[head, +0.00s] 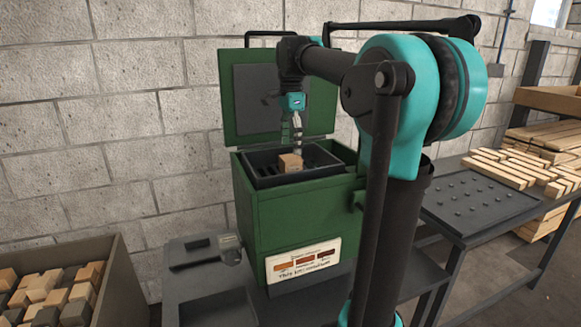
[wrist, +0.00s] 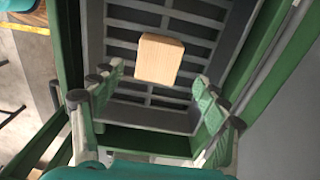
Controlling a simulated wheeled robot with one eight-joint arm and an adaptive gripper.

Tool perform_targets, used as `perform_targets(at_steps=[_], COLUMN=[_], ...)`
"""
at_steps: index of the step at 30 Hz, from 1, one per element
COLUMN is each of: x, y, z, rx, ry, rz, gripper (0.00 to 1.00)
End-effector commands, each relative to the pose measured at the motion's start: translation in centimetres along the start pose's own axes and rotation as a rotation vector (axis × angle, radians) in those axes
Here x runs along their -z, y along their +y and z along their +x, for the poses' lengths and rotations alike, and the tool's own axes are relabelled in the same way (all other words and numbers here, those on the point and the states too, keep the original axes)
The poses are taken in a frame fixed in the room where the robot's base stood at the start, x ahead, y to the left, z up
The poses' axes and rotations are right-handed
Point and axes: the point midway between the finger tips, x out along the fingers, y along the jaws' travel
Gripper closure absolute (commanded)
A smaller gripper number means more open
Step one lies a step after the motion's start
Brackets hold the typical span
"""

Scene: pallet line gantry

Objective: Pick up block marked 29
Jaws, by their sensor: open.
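A light wooden block (head: 290,163) sits on the slatted dark tray (head: 262,183) inside the open green box. In the wrist view the same block (wrist: 160,60) shows a plain pale face, and I cannot read any number on it. My gripper (head: 297,143) hangs just above the block in the head view, pointing down. In the wrist view my gripper (wrist: 158,80) has its fingers wide apart, one to each side of the block and empty between them. The block's lower sides are hidden.
The green box (head: 250,215) has its lid (head: 275,95) raised at the back. A crate of blocks (head: 105,250) stands at lower left. A dark table (head: 470,200) with small studs and stacked boards (head: 525,165) are at right. A tool (head: 229,249) lies left of the box.

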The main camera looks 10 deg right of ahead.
Motion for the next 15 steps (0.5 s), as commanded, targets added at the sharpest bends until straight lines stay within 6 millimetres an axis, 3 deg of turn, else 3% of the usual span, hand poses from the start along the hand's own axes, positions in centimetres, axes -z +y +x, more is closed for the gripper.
perform_targets(at_steps=[8, 15], x=[-0.1, -0.3], y=[0.1, 0.3], z=[2.0, 5.3], rx=[0.000, 0.000], ry=[0.000, 0.000], rz=[0.000, 0.000], gripper=[0.26, 0.26])
